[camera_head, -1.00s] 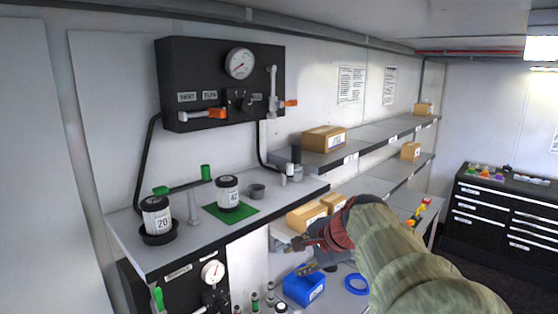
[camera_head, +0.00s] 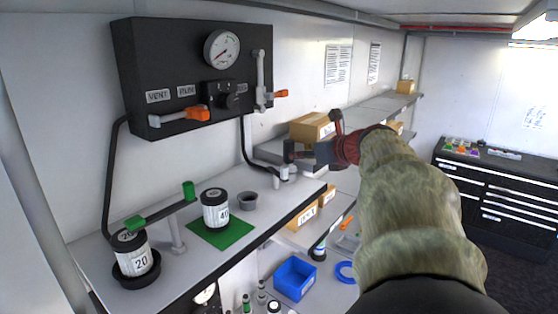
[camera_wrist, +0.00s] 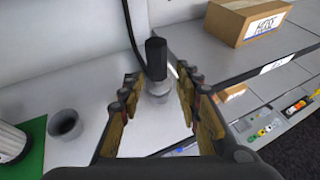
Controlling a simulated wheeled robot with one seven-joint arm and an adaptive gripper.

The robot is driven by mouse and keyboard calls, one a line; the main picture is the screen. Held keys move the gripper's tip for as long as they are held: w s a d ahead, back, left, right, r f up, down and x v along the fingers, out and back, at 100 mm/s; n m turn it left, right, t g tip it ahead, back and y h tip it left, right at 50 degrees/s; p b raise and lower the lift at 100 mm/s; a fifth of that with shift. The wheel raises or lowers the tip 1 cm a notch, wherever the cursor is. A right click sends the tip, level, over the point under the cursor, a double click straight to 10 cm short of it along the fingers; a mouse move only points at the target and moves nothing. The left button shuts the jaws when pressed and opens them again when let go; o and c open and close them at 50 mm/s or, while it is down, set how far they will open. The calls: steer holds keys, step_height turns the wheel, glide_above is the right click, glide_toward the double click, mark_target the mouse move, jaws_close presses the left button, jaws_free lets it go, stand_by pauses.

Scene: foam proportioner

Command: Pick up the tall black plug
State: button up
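The tall black plug (camera_wrist: 156,58) stands upright on a pale grey fitting (camera_wrist: 158,90) on the grey shelf. In the wrist view it appears between the two fingers of my gripper (camera_wrist: 158,78), with gaps on both sides. My gripper is open and empty. In the head view my gripper (camera_head: 312,138) is over the right end of the upper shelf, and one finger seems to hide the plug. Pale fittings (camera_head: 284,173) show just below that finger.
A black panel (camera_head: 190,75) with a gauge and orange-handled valves hangs on the wall. A black hose (camera_head: 247,140) runs down behind the plug. A cardboard box (camera_wrist: 246,20) stands to the right. A grey cup (camera_wrist: 65,125) and green mat (camera_wrist: 32,155) lie left.

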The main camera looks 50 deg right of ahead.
mark_target(289, 160)
steer(key=x, duration=0.4)
steer(key=p+x, duration=0.1)
steer(key=x, duration=0.3)
steer(key=shift+a+f, duration=0.2)
steer(key=shift+f, duration=0.05)
steer(key=shift+s+a, duration=0.15)
steer(key=shift+c, duration=0.3)
steer(key=shift+c, duration=0.6)
jaws_close()
